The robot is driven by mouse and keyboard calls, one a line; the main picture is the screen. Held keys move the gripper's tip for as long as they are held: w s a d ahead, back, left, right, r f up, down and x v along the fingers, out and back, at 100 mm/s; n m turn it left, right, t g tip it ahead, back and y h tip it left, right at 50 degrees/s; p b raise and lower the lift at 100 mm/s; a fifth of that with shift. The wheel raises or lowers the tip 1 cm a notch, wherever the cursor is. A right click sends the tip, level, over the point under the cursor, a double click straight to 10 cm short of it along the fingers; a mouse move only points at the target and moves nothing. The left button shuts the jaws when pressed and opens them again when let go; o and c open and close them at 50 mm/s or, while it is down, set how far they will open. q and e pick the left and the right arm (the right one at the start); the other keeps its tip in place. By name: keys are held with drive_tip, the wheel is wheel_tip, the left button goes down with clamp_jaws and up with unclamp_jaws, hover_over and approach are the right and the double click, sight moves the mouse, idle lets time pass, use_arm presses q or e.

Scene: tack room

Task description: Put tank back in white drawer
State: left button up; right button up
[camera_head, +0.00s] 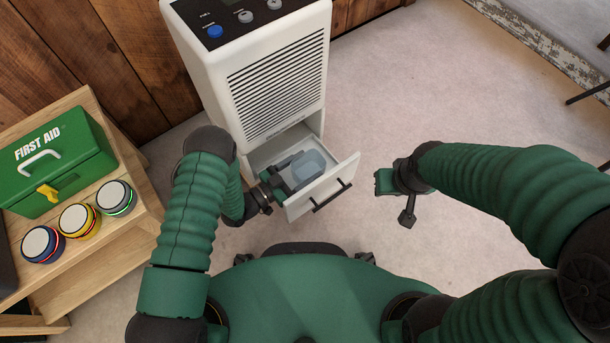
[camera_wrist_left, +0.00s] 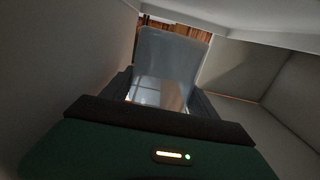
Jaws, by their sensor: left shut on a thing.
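The white drawer (camera_head: 322,188) is pulled out at the bottom of a white appliance. The tank (camera_head: 308,166) is a pale blue, see-through container inside the open drawer. My left gripper (camera_head: 291,170) reaches into the drawer and is shut on the tank. In the left wrist view the tank (camera_wrist_left: 172,62) stands tilted between the dark fingers, with the drawer walls around it. Whether the tank touches the drawer floor cannot be told. My right gripper (camera_head: 384,181) is over the floor right of the drawer, apart from it; its finger opening is not clear.
The white appliance (camera_head: 262,85) stands against a wooden wall. On the left, a wooden shelf (camera_head: 140,205) holds a green first aid box (camera_head: 62,160) and three round tins (camera_head: 79,220). The floor (camera_head: 440,90) to the right is open.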

use_arm(q)
wheel_tip(320, 180, down, 4)
drive_tip(key=shift+a+r+b, duration=0.1)
drive_tip(key=shift+b, duration=0.8)
drive_tip(key=shift+a+r, duration=0.1)
drive_tip(key=o, duration=1.8)
drive_tip(key=shift+o, duration=0.2)
drive_tip(key=shift+s+r+p, duration=0.1)
drive_tip(key=shift+p, duration=0.25)
drive_tip(key=p+v, duration=0.5)
drive_tip(key=v, duration=0.7)
drive_tip(key=shift+p, duration=0.3)
